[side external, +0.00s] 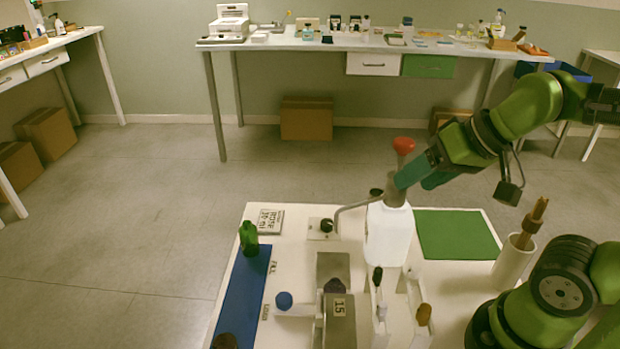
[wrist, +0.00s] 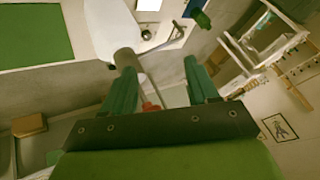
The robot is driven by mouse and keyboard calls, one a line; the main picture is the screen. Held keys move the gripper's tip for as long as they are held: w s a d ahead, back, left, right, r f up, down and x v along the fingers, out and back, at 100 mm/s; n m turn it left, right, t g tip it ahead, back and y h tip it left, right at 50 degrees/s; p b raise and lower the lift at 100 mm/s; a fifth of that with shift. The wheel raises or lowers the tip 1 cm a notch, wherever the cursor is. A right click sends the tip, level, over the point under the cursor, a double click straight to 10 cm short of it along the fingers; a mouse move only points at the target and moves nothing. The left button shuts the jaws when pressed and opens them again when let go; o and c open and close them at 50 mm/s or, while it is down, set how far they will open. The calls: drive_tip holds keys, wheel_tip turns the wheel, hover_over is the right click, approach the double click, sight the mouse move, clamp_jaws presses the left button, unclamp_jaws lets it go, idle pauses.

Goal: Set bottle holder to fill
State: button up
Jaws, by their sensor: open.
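A blue strip (side external: 240,295) runs along the left of the white work board, with "FILL" lettered beside its far part and "LOAD" nearer. A green bottle (side external: 249,239) stands at the strip's far, FILL end; it also shows in the wrist view (wrist: 202,18). A blue knob (side external: 284,300) sits right of the LOAD lettering; I cannot tell whether it belongs to the bottle holder. My gripper (side external: 400,180) is open beside the neck of a white dispenser (side external: 388,238) with a red knob (side external: 404,145). In the wrist view, the grey neck (wrist: 125,60) is near the left finger.
A metal block marked 15 (side external: 339,310) stands mid-board. A bent spout reaches left from the dispenser. A sign (side external: 270,220) lies at the back left. A green mat (side external: 455,235) and a white cup with sticks (side external: 513,262) are at the right. A dark object (side external: 225,342) is at the near left.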

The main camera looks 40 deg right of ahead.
drive_tip(key=n+g+h, duration=0.2)
drive_tip(key=n+g, duration=0.2)
drive_tip(key=g, duration=0.3)
hover_over(284, 297)
wheel_tip(284, 297, down, 4)
wheel_tip(284, 297, down, 17)
drive_tip(key=shift+f, duration=0.1)
drive_tip(key=shift+c, duration=0.2)
clamp_jaws()
